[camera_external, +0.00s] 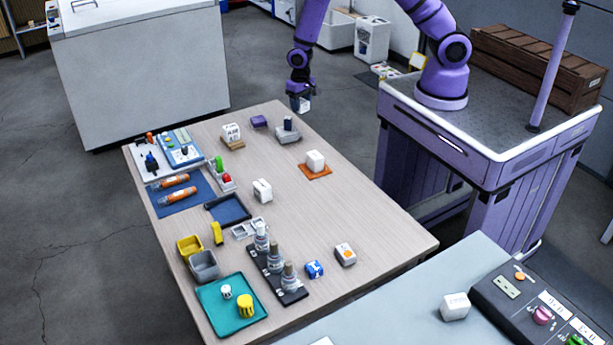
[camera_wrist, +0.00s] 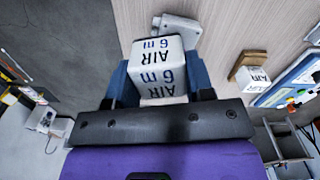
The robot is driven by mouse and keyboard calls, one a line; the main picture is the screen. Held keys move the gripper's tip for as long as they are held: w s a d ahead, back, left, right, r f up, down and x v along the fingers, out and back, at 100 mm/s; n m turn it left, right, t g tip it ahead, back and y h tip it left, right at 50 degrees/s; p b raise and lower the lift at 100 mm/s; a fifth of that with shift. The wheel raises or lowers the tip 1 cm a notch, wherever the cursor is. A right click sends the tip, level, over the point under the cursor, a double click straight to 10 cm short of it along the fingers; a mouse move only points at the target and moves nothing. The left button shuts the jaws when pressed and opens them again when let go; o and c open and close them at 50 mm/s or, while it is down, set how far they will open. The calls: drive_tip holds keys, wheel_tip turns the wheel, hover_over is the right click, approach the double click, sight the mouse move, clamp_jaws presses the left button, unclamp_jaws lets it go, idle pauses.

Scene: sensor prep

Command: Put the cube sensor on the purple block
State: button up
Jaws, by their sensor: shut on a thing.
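My gripper (camera_wrist: 157,82) is shut on a white cube sensor (camera_wrist: 158,52) with dark "AIR 6m" lettering, which sits between the two blue-grey fingers. In the external view, my gripper (camera_external: 300,97) holds the cube sensor (camera_external: 305,105) above the far end of the wooden table, with only a little of the cube showing. The purple block (camera_external: 259,121) lies on the table at the far end, left of my gripper in the picture and apart from the cube. I cannot make out the purple block in the wrist view.
A grey holder (camera_external: 287,137) with a dark upright piece stands close below my gripper in the picture. A lettered white cube (camera_external: 231,131) sits on a wooden block left of it. A white cube (camera_external: 315,159) rests on an orange mat (camera_external: 316,174). Bare table surrounds the purple block.

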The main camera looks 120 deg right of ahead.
drive_tip(key=s+d+m, duration=0.3)
drive_tip(key=s+d, duration=0.2)
drive_tip(key=d, duration=0.5)
hover_over(258, 119)
wheel_tip(258, 119, down, 6)
drive_tip(key=shift+d+f, duration=0.1)
drive_tip(key=shift+d, duration=0.05)
drive_tip(key=shift+f, duration=1.75)
drive_tip(key=o, duration=0.9)
drive_tip(key=shift+f, duration=0.15)
drive_tip(key=shift+o, duration=0.2)
